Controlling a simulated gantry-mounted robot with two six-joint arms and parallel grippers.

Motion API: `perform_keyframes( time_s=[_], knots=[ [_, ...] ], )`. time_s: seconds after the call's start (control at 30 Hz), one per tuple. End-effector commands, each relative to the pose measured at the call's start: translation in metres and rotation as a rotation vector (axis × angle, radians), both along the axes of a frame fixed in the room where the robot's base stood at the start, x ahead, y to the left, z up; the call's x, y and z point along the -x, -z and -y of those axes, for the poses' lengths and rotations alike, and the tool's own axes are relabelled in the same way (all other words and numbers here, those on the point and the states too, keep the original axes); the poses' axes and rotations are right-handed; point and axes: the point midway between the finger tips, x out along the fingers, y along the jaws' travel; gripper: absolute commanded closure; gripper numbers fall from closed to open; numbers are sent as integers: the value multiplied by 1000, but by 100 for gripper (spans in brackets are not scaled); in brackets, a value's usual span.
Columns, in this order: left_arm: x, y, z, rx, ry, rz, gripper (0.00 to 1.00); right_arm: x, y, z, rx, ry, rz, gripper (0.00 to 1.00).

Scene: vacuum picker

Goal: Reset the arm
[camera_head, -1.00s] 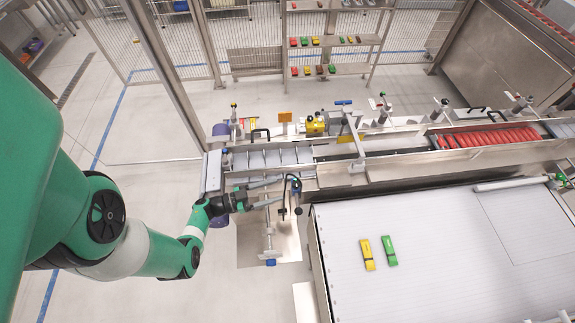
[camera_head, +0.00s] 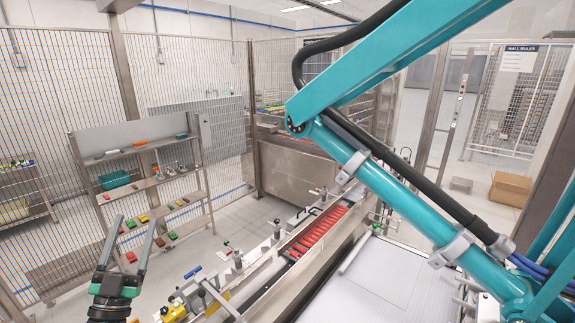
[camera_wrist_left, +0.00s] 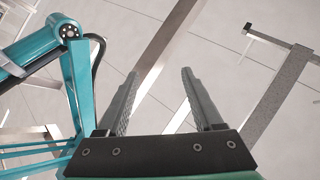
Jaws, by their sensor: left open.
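My left gripper (camera_head: 133,222) shows at the lower left of the head view. Its two long grey fingers point up and are spread apart, with nothing between them. The left wrist view shows the same gripper (camera_wrist_left: 158,73), open and empty, above a tiled floor and metal frame bars. In the head view its fingers overlap the scene in front of a shelf rack. My right gripper is in neither view.
A teal linkage (camera_head: 400,190) with a black hose crosses the right half; it also shows in the left wrist view (camera_wrist_left: 40,45). A conveyor line with red pieces (camera_head: 316,230) runs below it. A shelf rack (camera_head: 140,151) stands left before mesh fencing (camera_head: 60,75).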

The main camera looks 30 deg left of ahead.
Motion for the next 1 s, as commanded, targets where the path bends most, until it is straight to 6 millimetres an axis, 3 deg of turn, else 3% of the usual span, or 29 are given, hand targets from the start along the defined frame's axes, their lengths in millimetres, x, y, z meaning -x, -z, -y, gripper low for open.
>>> perform_keyframes(
  time_s=[0.03, 0.1, 0.17, 0.2, 0.3, 0.4, 0.5, 0.6, 1.0],
  knots=[
    [-8, -48, 24, 20, 32, 75, 32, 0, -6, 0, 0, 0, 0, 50],
    [-14, -103, 57, 82, 89, 156, 32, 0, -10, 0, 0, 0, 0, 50],
    [-18, -144, 91, 143, 163, 205, 32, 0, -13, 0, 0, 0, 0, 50],
    [-18, -169, 116, 184, 225, 225, 32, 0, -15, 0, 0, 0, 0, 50],
    [-13, -221, 186, 261, 407, 234, 32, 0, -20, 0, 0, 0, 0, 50],
    [1, -254, 250, 286, 579, 204, 32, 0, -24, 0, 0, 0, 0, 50],
    [17, -271, 295, 276, 703, 170, 32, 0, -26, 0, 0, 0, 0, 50],
    [26, -277, 318, 263, 763, 149, 32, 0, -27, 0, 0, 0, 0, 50],
    [28, -278, 324, 259, 780, 138, 32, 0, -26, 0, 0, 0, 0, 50]
  ],
)
